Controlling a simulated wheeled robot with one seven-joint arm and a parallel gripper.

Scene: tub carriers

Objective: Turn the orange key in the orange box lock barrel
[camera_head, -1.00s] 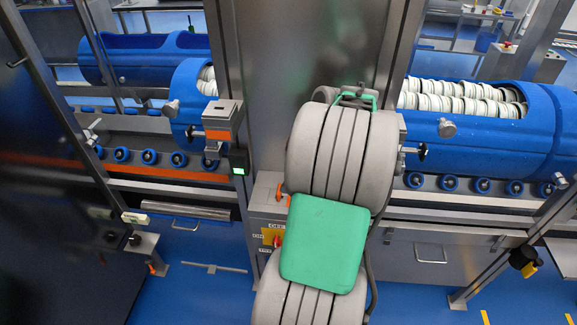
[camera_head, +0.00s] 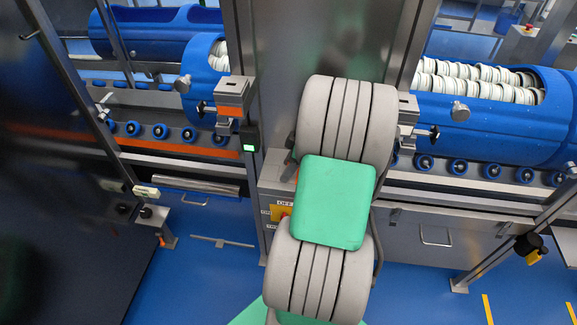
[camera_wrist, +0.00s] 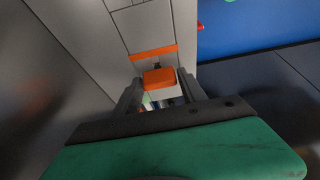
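In the wrist view, an orange-topped block with a pale front, which looks like the head of the orange key (camera_wrist: 160,77), sits between the two fingers of my gripper (camera_wrist: 160,82). The fingers appear to be against its sides. Just beyond it is a grey box face with an orange stripe (camera_wrist: 153,52), which I take for the orange box. A small dark part shows between key and stripe; I cannot make out the lock barrel or how deep the key sits. In the head view, my arm hides the gripper and key.
A grey box with an orange band (camera_head: 231,112) is mounted left of my arm, above a green-lit unit (camera_head: 249,138). A yellow switch plate marked OFF (camera_head: 281,211) is partly covered by my arm. A blue tub (camera_head: 495,115) with white pieces lies right.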

